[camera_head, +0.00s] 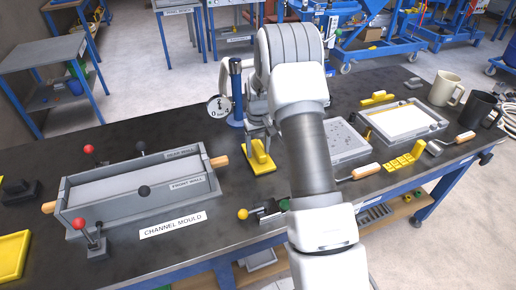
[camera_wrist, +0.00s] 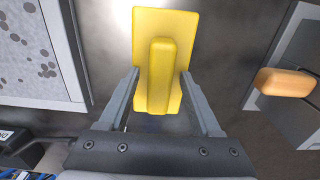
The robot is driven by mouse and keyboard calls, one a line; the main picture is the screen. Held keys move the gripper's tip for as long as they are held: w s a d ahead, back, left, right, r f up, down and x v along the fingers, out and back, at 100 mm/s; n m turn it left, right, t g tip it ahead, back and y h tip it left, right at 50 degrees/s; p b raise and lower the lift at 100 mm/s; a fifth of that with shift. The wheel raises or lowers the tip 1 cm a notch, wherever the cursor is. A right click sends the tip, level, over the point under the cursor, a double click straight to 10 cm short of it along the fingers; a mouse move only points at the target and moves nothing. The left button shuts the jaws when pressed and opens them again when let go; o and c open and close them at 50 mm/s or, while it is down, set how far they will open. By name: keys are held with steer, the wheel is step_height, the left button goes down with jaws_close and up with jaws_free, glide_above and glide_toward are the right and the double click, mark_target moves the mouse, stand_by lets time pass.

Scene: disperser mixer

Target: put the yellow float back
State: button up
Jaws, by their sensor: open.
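A yellow float (camera_head: 260,160), a flat plate with a raised bar handle, lies on the dark bench right of the channel mould. In the wrist view the float (camera_wrist: 183,22) is straight ahead, its handle running lengthwise between my fingers. My gripper (camera_wrist: 160,80) is open, one finger on each side of the handle, with a small gap visible on both sides. In the head view my gripper (camera_head: 262,138) is just over the float and partly hides it. Whether the fingers touch the float cannot be told. A similar yellow piece (camera_head: 378,98) lies farther back to the right.
The grey channel mould (camera_head: 135,187) with wooden handles is on the left. A blue stand with a dial gauge (camera_head: 220,108) is behind. A speckled slab (camera_head: 345,142), a framed tray (camera_head: 408,121), trowels and mugs (camera_head: 446,88) are on the right. A yellow-knobbed lever (camera_head: 243,213) is in front.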

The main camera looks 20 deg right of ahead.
step_height(320, 180, up, 12)
step_height(320, 180, up, 8)
steer(key=t, duration=0.1)
glide_above(258, 148)
steer(key=s+a, duration=0.3)
steer(key=s, duration=0.1)
steer(key=s+a+r+t, duration=0.25)
steer(key=s+r, duration=0.25)
steer(key=s, duration=0.4)
steer(key=s+a+r+t, duration=0.1)
steer(key=s+a+r, duration=0.4)
steer(key=s, duration=0.4)
steer(key=s+a+t, duration=0.1)
steer(key=s, duration=0.9)
steer(key=shift+f+p, duration=0.4)
steer(key=shift+r+p, duration=1.05)
steer(key=shift+r, duration=0.05)
